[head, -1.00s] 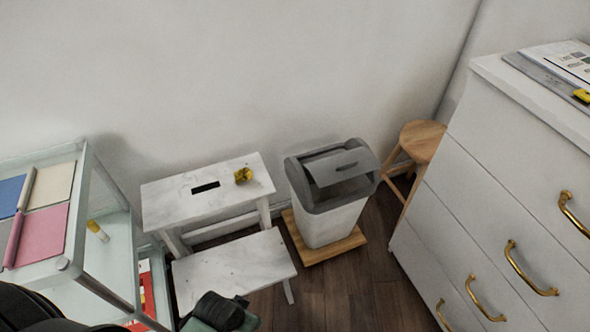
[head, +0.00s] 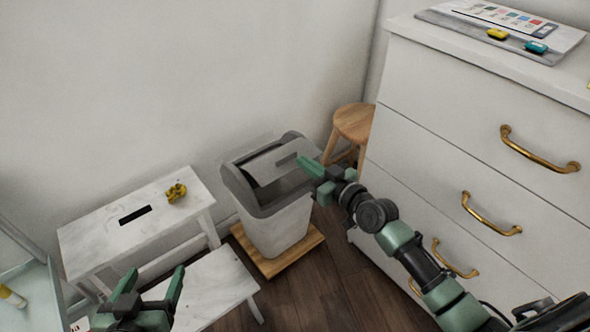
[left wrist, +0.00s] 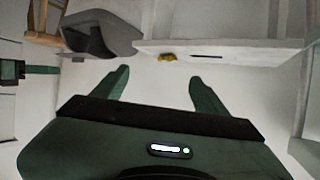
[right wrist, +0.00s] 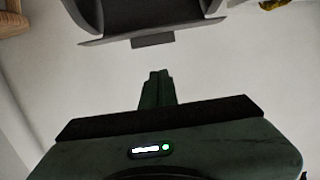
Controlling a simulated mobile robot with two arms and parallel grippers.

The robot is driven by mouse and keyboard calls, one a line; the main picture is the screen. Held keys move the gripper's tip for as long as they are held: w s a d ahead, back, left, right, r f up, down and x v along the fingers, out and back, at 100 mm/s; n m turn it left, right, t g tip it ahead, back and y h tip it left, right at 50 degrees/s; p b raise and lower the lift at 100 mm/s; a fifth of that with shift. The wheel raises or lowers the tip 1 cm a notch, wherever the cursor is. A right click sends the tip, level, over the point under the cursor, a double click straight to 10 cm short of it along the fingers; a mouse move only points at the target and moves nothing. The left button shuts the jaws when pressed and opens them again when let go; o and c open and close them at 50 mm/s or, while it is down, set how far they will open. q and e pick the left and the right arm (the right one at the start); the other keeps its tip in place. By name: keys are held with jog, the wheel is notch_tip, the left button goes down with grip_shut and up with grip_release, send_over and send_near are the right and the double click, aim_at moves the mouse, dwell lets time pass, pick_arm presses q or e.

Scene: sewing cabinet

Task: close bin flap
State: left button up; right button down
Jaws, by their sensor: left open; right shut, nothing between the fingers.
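The bin (head: 277,226) is white with a grey lid rim and stands on a small wooden base. Its grey flap (head: 262,170) is tilted open, with a dark gap below its front edge and a handle on it. My right gripper (head: 303,162) is shut and empty at the flap's right side, near the handle. In the right wrist view a gap shows between its fingertips (right wrist: 157,76) and the flap (right wrist: 125,36). My left gripper (head: 154,276) is open and empty, low in front of the white step stool. In the left wrist view the bin (left wrist: 112,32) is at upper left.
The white step stool (head: 95,235) with a yellow item (head: 176,192) on it stands left of the bin. A round wooden stool (head: 354,122) is behind right. A white drawer cabinet (head: 440,120) with brass handles stands close on the right. Dark floor is free in front of the bin.

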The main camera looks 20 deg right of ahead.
aim_at(285, 160)
jog(key=w+f+b, duration=0.1)
jog(key=w+a+f+b, duration=0.1)
jog(key=f, duration=0.1)
jog(key=w+f+b, duration=0.1)
jog(key=w, duration=0.1)
jog(key=shift+w+a+f, duration=0.1)
jog(key=shift+a+f, duration=0.05)
jog(key=shift+a, duration=0.15)
pick_arm(q)
notch_tip(285, 160, up, 14)
jog(key=w+d+t+h, duration=0.1)
jog(key=d+t+h, duration=0.1)
jog(key=t, duration=0.6)
jog(key=shift+w+d+r+h, duration=0.25)
jog(key=shift+w+h, duration=0.15)
pick_arm(e)
jog(key=shift+f, duration=0.1)
pick_arm(q)
jog(key=shift+t, duration=0.3)
